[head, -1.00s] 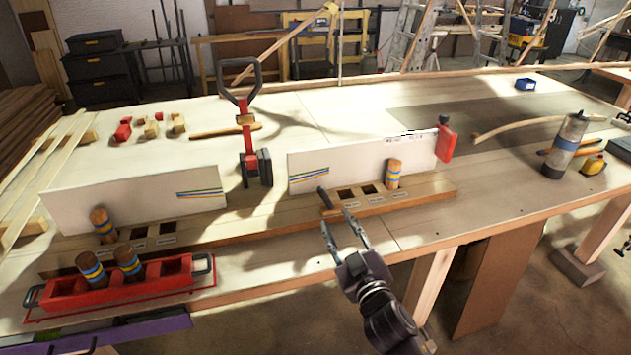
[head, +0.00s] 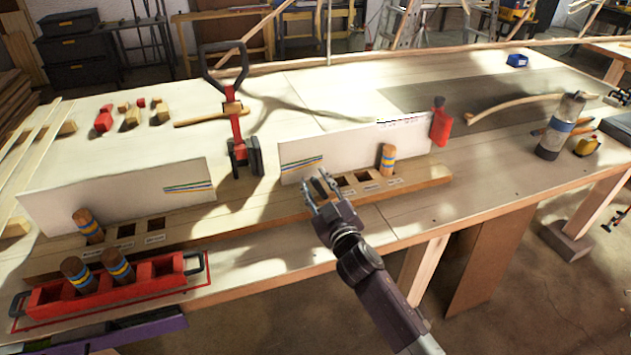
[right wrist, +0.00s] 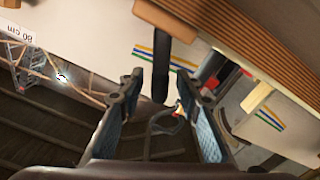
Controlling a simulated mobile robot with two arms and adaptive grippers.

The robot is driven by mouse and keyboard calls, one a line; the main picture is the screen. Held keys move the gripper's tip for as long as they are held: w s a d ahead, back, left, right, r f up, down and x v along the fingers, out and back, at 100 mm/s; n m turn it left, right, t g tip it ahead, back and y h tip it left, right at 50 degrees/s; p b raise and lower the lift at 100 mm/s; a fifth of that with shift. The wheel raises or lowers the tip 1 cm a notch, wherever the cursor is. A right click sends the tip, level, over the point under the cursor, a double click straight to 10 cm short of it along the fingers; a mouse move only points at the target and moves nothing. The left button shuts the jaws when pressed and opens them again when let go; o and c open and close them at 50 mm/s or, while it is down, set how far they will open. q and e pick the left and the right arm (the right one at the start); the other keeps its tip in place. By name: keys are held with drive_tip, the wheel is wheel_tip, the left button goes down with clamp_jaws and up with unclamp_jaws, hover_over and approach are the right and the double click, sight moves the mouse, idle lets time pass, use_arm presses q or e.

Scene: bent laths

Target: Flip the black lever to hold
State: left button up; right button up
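The black lever (right wrist: 160,68) shows in the right wrist view as a dark rounded bar that comes down from the wooden rail (right wrist: 225,35). My right gripper (right wrist: 160,90) is open, with one finger on each side of the lever and gaps still visible. In the head view my right gripper (head: 318,184) is at the left end of the right-hand wooden rail (head: 425,174) and covers the lever there. The rail has dark square slots with small labels, too small to read, and a striped wooden peg (head: 388,160). My left gripper is not in view.
A white board (head: 350,148) stands behind the rail, with a red object (head: 440,122) at its right end. A red tray (head: 140,284) with striped pegs is at front left. A red tool with a black handle (head: 236,125) stands between the boards.

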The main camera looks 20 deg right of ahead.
clamp_jaws()
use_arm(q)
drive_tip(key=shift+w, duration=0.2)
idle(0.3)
